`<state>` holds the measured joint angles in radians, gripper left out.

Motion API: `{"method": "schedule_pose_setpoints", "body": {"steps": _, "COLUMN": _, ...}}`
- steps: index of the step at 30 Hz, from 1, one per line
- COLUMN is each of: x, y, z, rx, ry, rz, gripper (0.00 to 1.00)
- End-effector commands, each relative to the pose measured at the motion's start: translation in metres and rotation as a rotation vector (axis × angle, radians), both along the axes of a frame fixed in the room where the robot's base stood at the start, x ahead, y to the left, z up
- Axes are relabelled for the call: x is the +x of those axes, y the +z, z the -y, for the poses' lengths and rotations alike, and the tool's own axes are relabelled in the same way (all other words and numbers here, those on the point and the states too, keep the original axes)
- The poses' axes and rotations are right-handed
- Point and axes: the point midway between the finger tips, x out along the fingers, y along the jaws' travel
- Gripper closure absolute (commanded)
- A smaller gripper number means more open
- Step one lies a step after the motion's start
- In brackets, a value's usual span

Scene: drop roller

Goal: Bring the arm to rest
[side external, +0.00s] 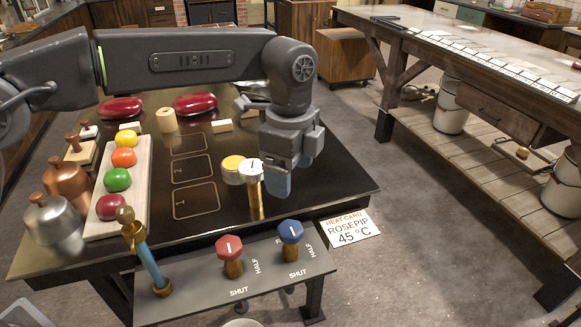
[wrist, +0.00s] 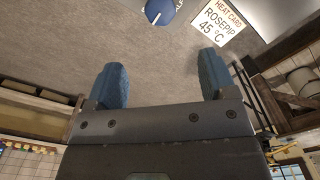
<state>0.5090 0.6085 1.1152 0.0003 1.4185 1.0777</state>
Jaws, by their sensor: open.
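My gripper (side external: 278,182) hangs at the end of my arm over the right front part of the black table (side external: 330,183). In the wrist view its two blue fingers (wrist: 160,85) stand wide apart with nothing between them. A blue knob (side external: 291,232) and a red knob (side external: 229,248) stand on the front shelf (side external: 190,300). The blue knob also shows at the top of the wrist view (wrist: 163,11).
A heat card (side external: 346,228) reads ROSEPIP 45 °C. A yellow-topped jar (side external: 233,168) stands left of the post. A pale board (side external: 118,190) holds several coloured balls. A blue-stemmed tap (side external: 146,258) rises at the shelf's left. A wooden workbench (side external: 480,80) stands right.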

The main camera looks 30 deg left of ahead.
Motion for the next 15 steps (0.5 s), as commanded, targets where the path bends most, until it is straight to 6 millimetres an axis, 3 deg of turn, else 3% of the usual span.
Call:
{"method": "schedule_pose_setpoints", "body": {"steps": 10, "x": -0.001, "y": 0.005, "z": -0.006, "rx": -0.005, "ry": 0.026, "rz": 0.009, "gripper": 0.22}}
{"method": "schedule_pose_setpoints", "body": {"steps": 15, "x": -0.014, "y": 0.035, "z": -0.047, "rx": -0.035, "ry": 0.203, "rz": 0.059, "gripper": 0.22}}
